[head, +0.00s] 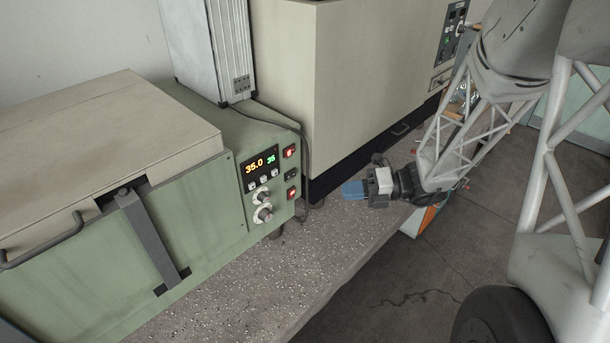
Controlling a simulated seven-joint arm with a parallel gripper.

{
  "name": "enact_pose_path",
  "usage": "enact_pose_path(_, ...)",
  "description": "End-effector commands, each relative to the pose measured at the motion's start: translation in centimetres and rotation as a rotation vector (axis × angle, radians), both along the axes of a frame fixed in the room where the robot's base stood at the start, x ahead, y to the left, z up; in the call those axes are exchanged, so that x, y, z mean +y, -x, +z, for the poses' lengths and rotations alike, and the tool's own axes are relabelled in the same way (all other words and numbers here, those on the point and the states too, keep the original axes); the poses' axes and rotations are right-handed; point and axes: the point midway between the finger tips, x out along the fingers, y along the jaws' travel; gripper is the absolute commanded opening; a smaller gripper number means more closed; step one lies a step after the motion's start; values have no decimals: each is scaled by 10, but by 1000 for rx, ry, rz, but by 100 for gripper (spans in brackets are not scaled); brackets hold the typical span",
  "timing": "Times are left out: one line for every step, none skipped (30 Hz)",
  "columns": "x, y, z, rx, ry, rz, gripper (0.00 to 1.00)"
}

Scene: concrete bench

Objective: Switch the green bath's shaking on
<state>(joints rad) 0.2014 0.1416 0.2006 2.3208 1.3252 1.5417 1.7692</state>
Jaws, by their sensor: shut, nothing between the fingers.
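The green bath (205,225) stands on the bench at the left, with a beige lid (100,150) that is down. Its control panel has a lit display (260,165) reading 35.0 in yellow and a smaller green number that looks like 36. Small buttons sit below the display, with two round knobs (263,213) under them. On the panel's right are an upper red switch (290,152), a dark fitting (291,174) and a lower red switch (293,193). Their labels and positions are too small to tell. My gripper (350,190), with blue fingers, is shut and empty, right of the panel and apart from it.
A large beige cabinet (370,85) with its own controls (453,30) stands behind my gripper. A ribbed grey column (208,45) rises behind the bath, and a dark cable (306,165) hangs beside the panel. The speckled bench (270,285) is clear in front of the bath.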

Motion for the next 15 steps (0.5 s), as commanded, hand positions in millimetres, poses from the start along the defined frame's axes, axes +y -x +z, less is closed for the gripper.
enact_pose_path(-2, -6, -5, 44, -25, -24, 0)
enact_pose_path(-4, -9, -7, 69, -39, -38, 0)
enact_pose_path(-5, -14, -10, 100, -56, -57, 0)
enact_pose_path(-6, -17, -12, 122, -68, -68, 0)
enact_pose_path(-7, -20, -14, 143, -81, -80, 0)
enact_pose_path(-9, -23, -16, 167, -95, -93, 0)
enact_pose_path(-10, -25, -17, 183, -105, -103, 0)
enact_pose_path(-11, -27, -18, 197, -114, -110, 0)
enact_pose_path(-12, -30, -20, 215, -123, -120, 0)
enact_pose_path(-13, -31, -21, 225, -131, -126, 0)
enact_pose_path(-13, -32, -22, 235, -137, -131, 0)
enact_pose_path(-14, -34, -23, 245, -143, -136, 0)
enact_pose_path(-14, -34, -23, 251, -146, -138, 0)
enact_pose_path(-15, -35, -23, 255, -149, -141, 0)
enact_pose_path(-15, -36, -24, 258, -153, -143, 0)
